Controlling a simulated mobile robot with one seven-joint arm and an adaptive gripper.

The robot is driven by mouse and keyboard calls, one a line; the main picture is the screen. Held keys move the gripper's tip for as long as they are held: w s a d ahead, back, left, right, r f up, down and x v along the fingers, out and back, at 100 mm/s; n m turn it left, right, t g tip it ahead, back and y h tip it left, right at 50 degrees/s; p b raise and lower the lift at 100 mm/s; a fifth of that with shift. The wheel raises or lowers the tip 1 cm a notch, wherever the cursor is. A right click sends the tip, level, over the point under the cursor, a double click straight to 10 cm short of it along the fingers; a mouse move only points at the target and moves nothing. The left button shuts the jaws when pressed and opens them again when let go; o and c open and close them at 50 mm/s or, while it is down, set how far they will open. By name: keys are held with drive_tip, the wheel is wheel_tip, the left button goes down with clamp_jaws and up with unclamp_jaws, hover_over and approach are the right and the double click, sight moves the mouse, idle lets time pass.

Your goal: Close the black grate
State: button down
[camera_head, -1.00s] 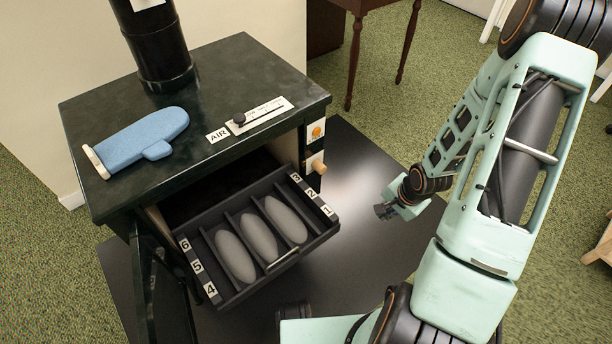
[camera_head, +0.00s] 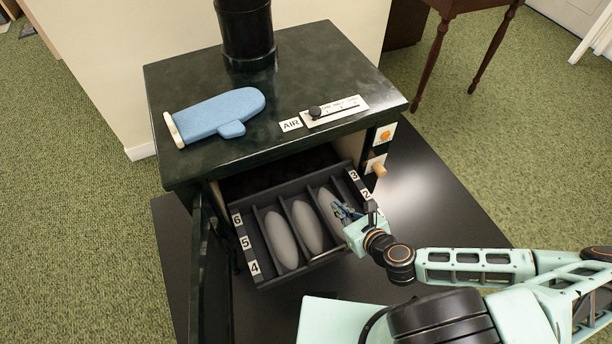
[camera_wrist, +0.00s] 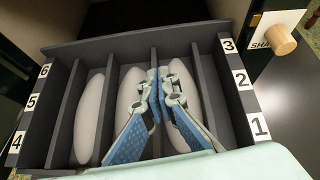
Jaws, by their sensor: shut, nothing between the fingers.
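The black grate (camera_head: 262,276) is a dark drawer-like rack with slots and numbered labels on both sides. It sticks out of the front of the black stove (camera_head: 272,168). Several pale oval pieces (camera_head: 308,226) lie in its slots. In the wrist view, the grate's back rim (camera_wrist: 130,42) and its numbered sides show, with the pale pieces (camera_wrist: 88,115) between dividers. My gripper (camera_head: 345,212) is over the front right part of the grate, with blue fingertips together and nothing between them. It also shows in the wrist view (camera_wrist: 156,75), where I cannot tell whether it touches the grate.
A blue oven mitt (camera_head: 218,115) and an AIR slider (camera_head: 336,110) are on the stove top. An open stove door (camera_head: 208,270) hangs at the left. The black floor plate (camera_head: 455,205) is clear at right.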

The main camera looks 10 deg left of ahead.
drive_tip(key=m, duration=0.1)
drive_tip(key=b, duration=0.2)
approach(313, 176)
wheel_tip(313, 176, down, 3)
drive_tip(key=shift+m, duration=0.3)
drive_tip(key=w, duration=0.1)
drive_tip(key=w+a, duration=0.2)
drive_tip(key=shift+a+f+b, duration=0.25)
drive_tip(key=shift+b, duration=0.1)
drive_tip(key=shift+w+a, duration=0.35)
drive_tip(key=shift+w, duration=0.3)
drive_tip(key=shift+r, duration=0.1)
